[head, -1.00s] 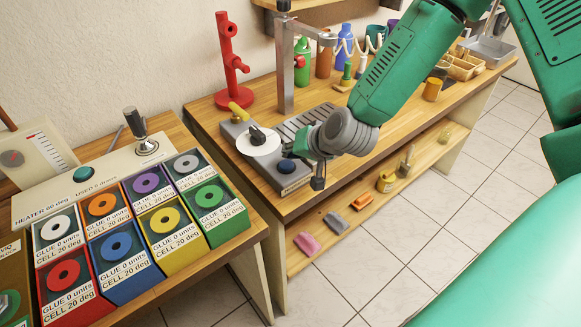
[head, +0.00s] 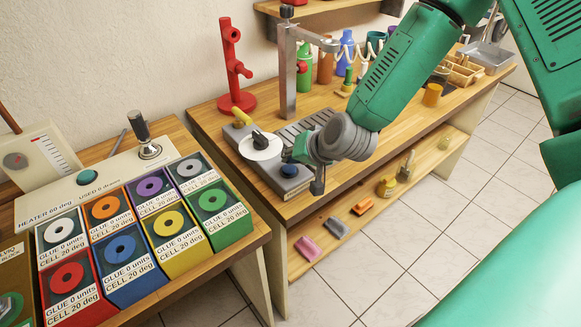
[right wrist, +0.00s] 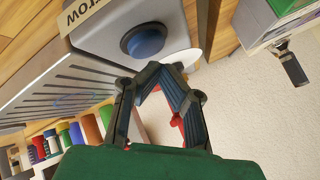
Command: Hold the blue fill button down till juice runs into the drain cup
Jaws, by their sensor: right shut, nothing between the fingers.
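The blue button (head: 289,170) is a round dome on the front end of the grey dispenser base (head: 300,188). It also shows in the right wrist view (right wrist: 147,42), in a dark ring. My right gripper (right wrist: 158,72) is shut and empty. Its fingertips lie just beside the button in that view, and I see no clear contact. In the head view the right wrist hides most of the fingers. The slotted drain grate (head: 300,130) runs behind the button. I see no juice running and cannot make out the drain cup. My left gripper is out of view.
A grey post (head: 288,75) and red stand (head: 234,75) rise behind. Bottles (head: 325,66) stand farther back. Glue bins (head: 122,252) fill the left bench.

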